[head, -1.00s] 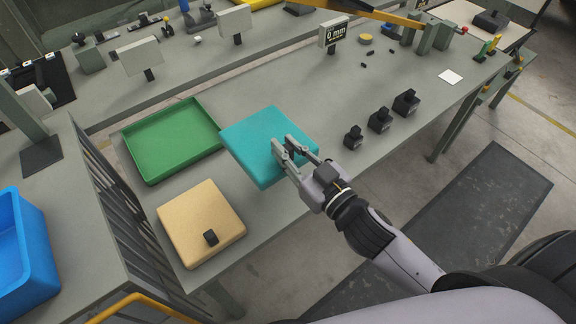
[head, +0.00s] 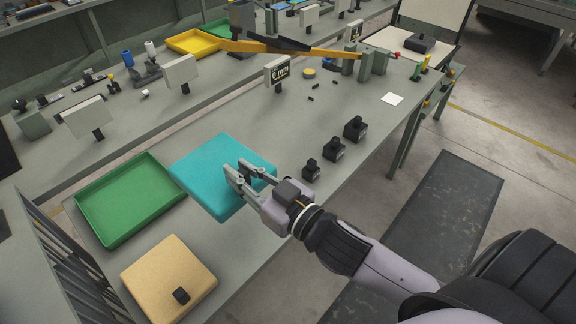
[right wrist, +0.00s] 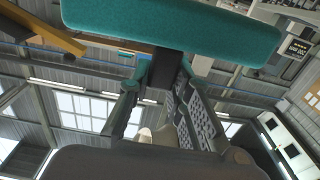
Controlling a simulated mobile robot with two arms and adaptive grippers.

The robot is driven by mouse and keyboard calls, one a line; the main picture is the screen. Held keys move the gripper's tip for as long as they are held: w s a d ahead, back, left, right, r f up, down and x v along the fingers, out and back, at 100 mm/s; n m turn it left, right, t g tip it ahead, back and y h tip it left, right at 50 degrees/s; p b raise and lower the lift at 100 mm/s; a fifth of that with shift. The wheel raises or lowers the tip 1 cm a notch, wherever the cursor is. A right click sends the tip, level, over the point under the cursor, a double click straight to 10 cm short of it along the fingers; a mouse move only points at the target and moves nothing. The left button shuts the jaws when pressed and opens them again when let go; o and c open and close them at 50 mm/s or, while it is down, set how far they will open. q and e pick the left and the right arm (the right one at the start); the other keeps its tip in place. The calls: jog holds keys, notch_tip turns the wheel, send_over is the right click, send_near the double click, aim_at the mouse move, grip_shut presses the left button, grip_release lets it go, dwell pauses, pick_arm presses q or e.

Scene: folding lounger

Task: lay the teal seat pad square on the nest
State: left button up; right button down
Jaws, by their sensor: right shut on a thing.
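The teal seat pad (head: 208,168) is a flat rounded square held roughly level over the bench in the head view. It hides part of the green tray's right edge. In the right wrist view the pad (right wrist: 170,25) crosses the top of the picture, at the fingertips (right wrist: 160,72). I cannot tell which thing is the nest. My left gripper is not in view.
The empty green tray (head: 125,205) lies left of the pad. A tan pad (head: 150,268) with a black knob (head: 181,295) lies in front. Several black blocks (head: 334,149) stand along the bench's right edge. Yellow arms (head: 250,47) and grey posts (head: 372,62) stand farther back. The bench middle (head: 285,125) is clear.

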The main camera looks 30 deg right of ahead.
dwell(0.5)
jog(key=d+f+m+t+h, duration=0.1)
jog(key=d+f+m+h, duration=0.3)
jog(key=d+h, duration=0.2)
jog(key=s+f, duration=0.2)
jog(key=s, duration=0.6)
jog(key=shift+f, duration=0.2)
jog(key=w+a+r+n+y, duration=0.1)
jog(key=w+r, duration=0.1)
jog(key=w+a+r+n+y, duration=0.1)
jog(key=w+a+r+y, duration=0.1)
jog(key=w+a+r+n+y, duration=0.1)
jog(key=w+a+r+y, duration=0.1)
jog(key=w, duration=0.1)
jog(key=shift+w+a+n+g, duration=0.1)
jog(key=shift+a+n+g, duration=0.05)
jog(key=shift+n+g, duration=0.2)
jog(key=shift+w+a+r+y, duration=0.25)
jog(key=shift+w+a+y, duration=0.15)
jog(key=shift+y, duration=0.1)
